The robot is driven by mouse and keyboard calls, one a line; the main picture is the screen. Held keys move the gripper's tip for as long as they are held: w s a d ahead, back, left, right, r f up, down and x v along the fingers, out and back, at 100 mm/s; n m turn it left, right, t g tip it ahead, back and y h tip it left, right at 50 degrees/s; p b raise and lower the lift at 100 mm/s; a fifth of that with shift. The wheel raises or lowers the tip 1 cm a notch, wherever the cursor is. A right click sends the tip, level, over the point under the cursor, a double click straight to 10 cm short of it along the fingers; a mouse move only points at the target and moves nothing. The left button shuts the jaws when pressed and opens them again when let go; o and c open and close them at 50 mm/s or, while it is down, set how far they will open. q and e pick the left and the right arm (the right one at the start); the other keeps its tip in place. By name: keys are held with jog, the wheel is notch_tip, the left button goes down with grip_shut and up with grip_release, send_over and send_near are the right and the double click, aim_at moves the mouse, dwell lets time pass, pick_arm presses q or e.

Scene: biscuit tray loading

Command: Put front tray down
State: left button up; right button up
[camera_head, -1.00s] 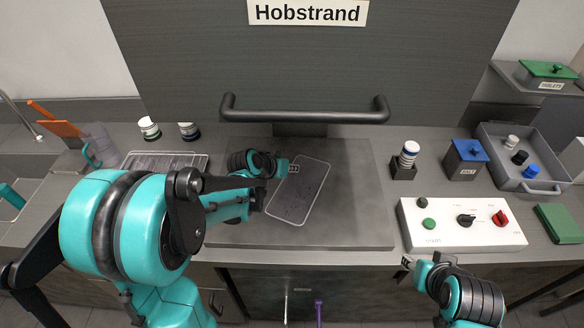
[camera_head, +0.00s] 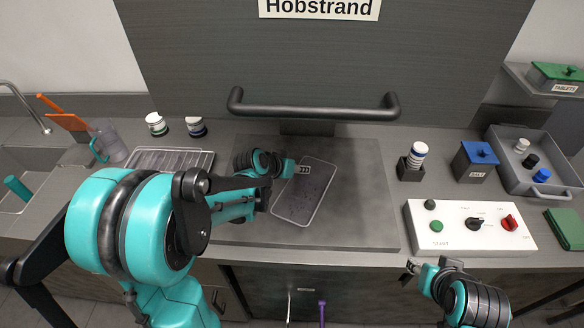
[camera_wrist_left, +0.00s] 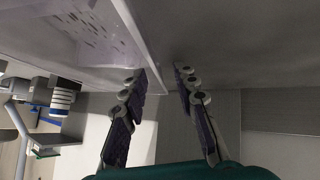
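A thin grey tray with a pale rim (camera_head: 318,213) lies at a slant on the dark square slab in the head view. My left gripper (camera_head: 303,169) is at its upper left edge. In the left wrist view the fingers of the left gripper (camera_wrist_left: 160,84) stand apart with a gap between them. The tray (camera_wrist_left: 88,30) fills the upper left there, and its pale edge runs down toward the gap; I see no finger pressing on it. My right gripper (camera_head: 411,267) hangs in front of the counter, away from the tray; its fingers are too small to judge.
A second tray (camera_head: 170,153) lies to the left. A dark handle bar (camera_head: 313,113) crosses behind the slab (camera_head: 365,190). A white control panel (camera_head: 470,238), a blue-lidded box (camera_head: 476,160) and a grey bin (camera_head: 541,188) stand to the right. The slab's right part is clear.

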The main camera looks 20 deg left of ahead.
pick_arm(q)
jog(key=v, duration=1.1)
jog(key=shift+s+r, duration=0.2)
jog(key=shift+s, duration=0.05)
jog(key=s+d+y, duration=0.1)
jog(key=s, duration=0.4)
jog(key=s+d+f+g+y, duration=0.1)
jog(key=s+d, duration=0.1)
jog(key=s, duration=0.2)
jog(key=s+d+f, duration=0.1)
jog(key=s, duration=0.4)
jog(key=shift+s+d+f+g+y, duration=0.1)
jog(key=shift+s+d+g+y, duration=0.2)
jog(key=shift+d+y, duration=0.1)
jog(key=shift+s+a+f, duration=0.1)
jog(key=shift+s+a, duration=0.05)
jog(key=shift+s, duration=0.35)
